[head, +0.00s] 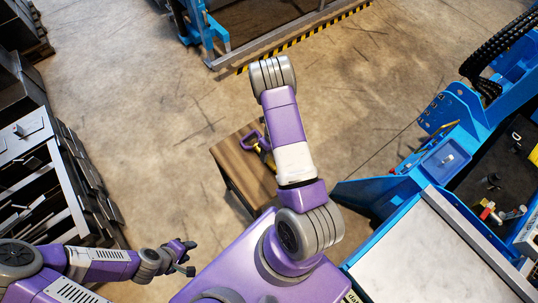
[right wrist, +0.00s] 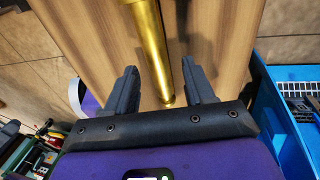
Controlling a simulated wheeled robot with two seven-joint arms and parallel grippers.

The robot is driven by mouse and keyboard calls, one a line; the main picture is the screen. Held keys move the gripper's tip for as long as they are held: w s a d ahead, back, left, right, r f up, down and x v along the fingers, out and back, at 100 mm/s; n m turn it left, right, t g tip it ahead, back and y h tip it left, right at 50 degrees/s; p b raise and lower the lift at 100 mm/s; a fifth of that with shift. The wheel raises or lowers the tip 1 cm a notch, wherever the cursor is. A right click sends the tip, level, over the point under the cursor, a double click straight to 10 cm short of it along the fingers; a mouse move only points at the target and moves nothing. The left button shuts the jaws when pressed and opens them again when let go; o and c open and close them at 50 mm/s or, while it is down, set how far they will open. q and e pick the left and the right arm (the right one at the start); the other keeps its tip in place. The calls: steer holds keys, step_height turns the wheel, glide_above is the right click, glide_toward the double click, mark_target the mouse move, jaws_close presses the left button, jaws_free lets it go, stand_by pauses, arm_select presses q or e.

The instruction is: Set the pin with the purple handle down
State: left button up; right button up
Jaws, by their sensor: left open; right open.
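The pin's purple looped handle (head: 250,141) shows over the small wooden table in the head view, with a bit of yellow beside it. In the right wrist view a gold shaft (right wrist: 149,40) runs down between the fingers of my right gripper (right wrist: 160,68). These fingers are open, with a gap on both sides of the shaft. My right arm hides this gripper and much of the pin in the head view. My left gripper (head: 188,258) is open and empty at the lower left, far from the pin.
The wooden table (head: 229,158) has bare top on its left side. A blue machine (head: 390,195) with a pale flat top stands close on the right. Dark shelving (head: 45,165) lines the left. A blue frame (head: 208,30) stands at the back. Floor between is clear.

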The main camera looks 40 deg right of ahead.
steer(key=p+v, duration=0.4)
steer(key=v, duration=0.6)
steer(key=s+a+f+n+y, duration=0.1)
steer(key=s+a+n, duration=0.3)
steer(key=a+n, duration=1)
steer(key=s+a+f+n+t, duration=0.1)
steer(key=s+a+n, duration=0.3)
steer(key=a+n, duration=1)
steer(key=n, duration=0.6)
steer(key=shift+s+a+n+y, duration=0.2)
steer(key=shift+a+n+y, duration=0.1)
steer(key=shift+y, duration=0.1)
steer(key=shift+r, duration=0.15)
